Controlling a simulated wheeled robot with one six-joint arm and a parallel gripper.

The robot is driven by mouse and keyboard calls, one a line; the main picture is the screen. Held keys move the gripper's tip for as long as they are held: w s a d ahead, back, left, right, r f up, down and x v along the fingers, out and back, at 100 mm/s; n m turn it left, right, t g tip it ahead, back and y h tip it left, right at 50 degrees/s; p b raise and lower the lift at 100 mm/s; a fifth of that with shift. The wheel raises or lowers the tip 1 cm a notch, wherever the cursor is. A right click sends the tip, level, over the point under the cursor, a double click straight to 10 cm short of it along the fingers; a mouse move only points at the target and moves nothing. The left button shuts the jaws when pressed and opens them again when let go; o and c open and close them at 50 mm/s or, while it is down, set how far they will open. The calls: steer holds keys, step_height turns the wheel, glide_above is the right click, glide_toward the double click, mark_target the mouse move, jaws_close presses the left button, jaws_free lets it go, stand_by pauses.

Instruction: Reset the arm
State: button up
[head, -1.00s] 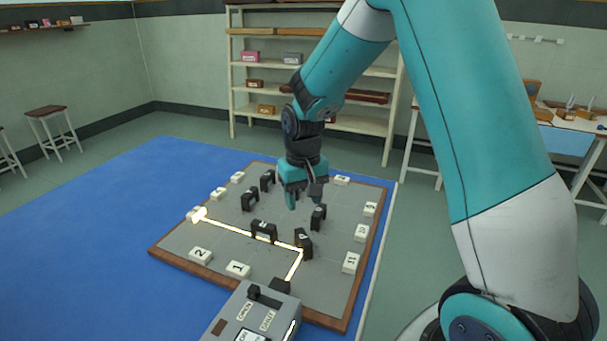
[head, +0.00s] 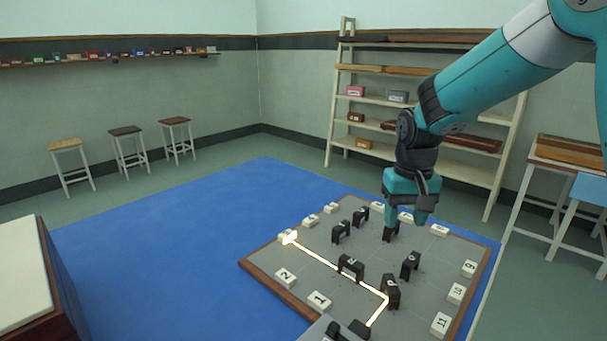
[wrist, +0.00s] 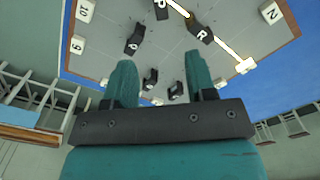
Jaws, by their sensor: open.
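My arm (head: 510,65) reaches in from the upper right of the head view. My gripper (head: 412,212) points down above the far part of the grey board. In the wrist view my gripper (wrist: 160,85) has its two teal fingers well apart, with nothing held between them. Small black blocks stand on the board beyond the fingers. One black block (head: 390,232) sits just below my gripper in the head view; I cannot tell whether they touch.
The grey board (head: 330,295) with a wooden rim lies on a blue mat (head: 180,230). Numbered white tiles (head: 286,278) line its edges. A bright light path crosses it past several black blocks (head: 350,267). Shelves (head: 340,100), stools (head: 127,150) and a bench (head: 560,170) stand behind.

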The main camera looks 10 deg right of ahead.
steer(key=s+a+r+n+y, duration=0.2)
steer(key=s+a+r+n, duration=0.1)
steer(key=s+a, duration=0.5)
steer(key=s+a+r+n+y, duration=0.2)
steer(key=s+a+n, duration=0.4)
steer(key=s, duration=0.9)
steer(key=a+r, duration=0.1)
steer(key=a, duration=0.2)
steer(key=shift+s+a, duration=0.15)
steer(key=shift+s, duration=0.15)
